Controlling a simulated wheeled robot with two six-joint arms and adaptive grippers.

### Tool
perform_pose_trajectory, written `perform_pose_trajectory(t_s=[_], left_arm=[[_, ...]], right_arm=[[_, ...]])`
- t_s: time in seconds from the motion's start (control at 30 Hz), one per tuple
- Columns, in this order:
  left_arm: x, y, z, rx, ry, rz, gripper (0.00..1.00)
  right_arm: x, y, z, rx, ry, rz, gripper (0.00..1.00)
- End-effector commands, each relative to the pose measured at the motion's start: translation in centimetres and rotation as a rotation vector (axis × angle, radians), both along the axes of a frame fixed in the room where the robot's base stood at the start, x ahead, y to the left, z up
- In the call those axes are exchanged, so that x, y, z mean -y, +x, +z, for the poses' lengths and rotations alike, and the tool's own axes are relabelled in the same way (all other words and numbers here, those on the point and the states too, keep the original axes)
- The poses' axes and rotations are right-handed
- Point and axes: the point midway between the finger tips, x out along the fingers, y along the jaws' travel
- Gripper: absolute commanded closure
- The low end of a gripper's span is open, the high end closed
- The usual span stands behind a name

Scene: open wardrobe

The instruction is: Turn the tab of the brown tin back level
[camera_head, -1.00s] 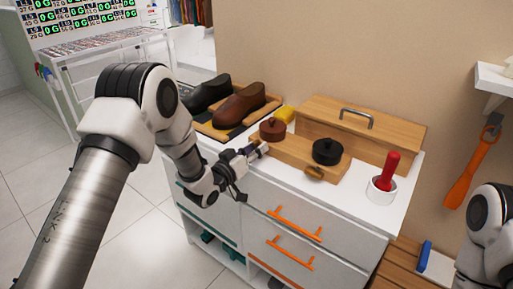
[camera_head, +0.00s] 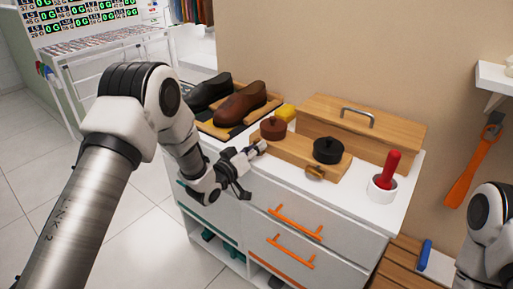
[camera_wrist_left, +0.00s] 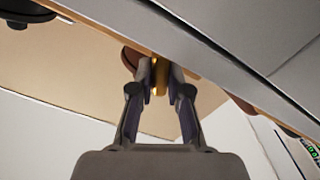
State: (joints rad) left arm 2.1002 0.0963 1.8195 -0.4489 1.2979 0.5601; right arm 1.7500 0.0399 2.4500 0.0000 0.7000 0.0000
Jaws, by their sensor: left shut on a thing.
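The brown tin (camera_head: 273,128) stands on a wooden board on the white cabinet. My left gripper (camera_head: 259,147) reaches its front side from the left. In the left wrist view the gripper (camera_wrist_left: 155,78) is shut on the tin's gold tab (camera_wrist_left: 155,70), with part of the brown tin (camera_wrist_left: 131,58) behind the fingertips. The fingers hide much of the tab, and I cannot tell its exact angle. In the head view the tab is hidden by the gripper. Only part of my right arm shows at the right edge; its gripper is out of view.
A black tin (camera_head: 328,151) with its own tab (camera_head: 315,173) stands to the right on the board (camera_head: 290,150). Brown and black shoes (camera_head: 240,103), a yellow block (camera_head: 286,112), a wooden box (camera_head: 385,133) and a red-handled tool in a white cup (camera_head: 382,190) stand around it.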

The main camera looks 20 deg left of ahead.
Motion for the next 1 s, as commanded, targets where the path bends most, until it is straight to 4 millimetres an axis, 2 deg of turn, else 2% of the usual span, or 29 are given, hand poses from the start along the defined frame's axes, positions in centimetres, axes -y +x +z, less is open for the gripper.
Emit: perform_pose_trajectory(t_s=[1.0], left_arm=[[-0.33,0.12,-0.26,-0.299,-0.831,0.002,1.00]], right_arm=[[0.00,0.00,0.49,0.000,0.000,0.000,1.00]])
